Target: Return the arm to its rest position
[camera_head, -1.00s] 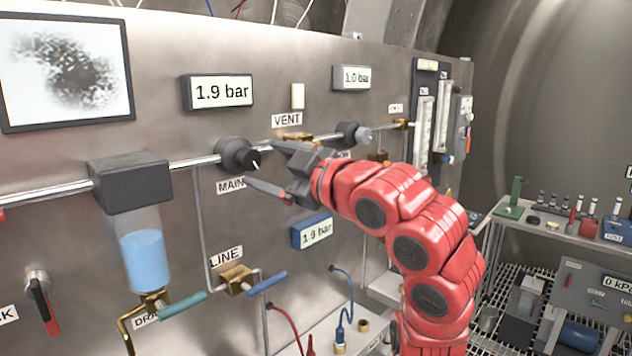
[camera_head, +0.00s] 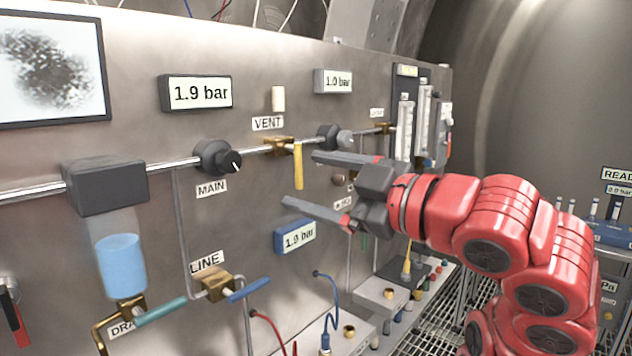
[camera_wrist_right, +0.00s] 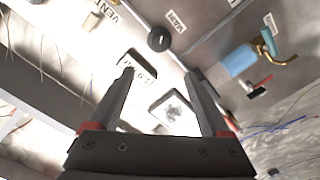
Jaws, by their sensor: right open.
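My right gripper (camera_head: 300,178) is open and empty in front of the steel panel, in the head view. Its dark fingers point left, with a wide gap between them, near the yellow VENT handle (camera_head: 298,167). The red right arm (camera_head: 500,225) comes in from the lower right. In the right wrist view, both fingers of the right gripper (camera_wrist_right: 160,75) are spread, with nothing between their tips but the panel behind. The MAIN knob (camera_head: 217,158) is left of the fingers and apart from them. My left gripper is not in view.
The panel carries a LINE valve with a blue handle (camera_head: 249,290), a teal drain handle (camera_head: 160,311), a 1.9 bar display (camera_head: 196,93) and a blue-framed display (camera_head: 295,238). A shelf with small fittings runs below. A rack with tubes (camera_head: 612,232) stands at the far right.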

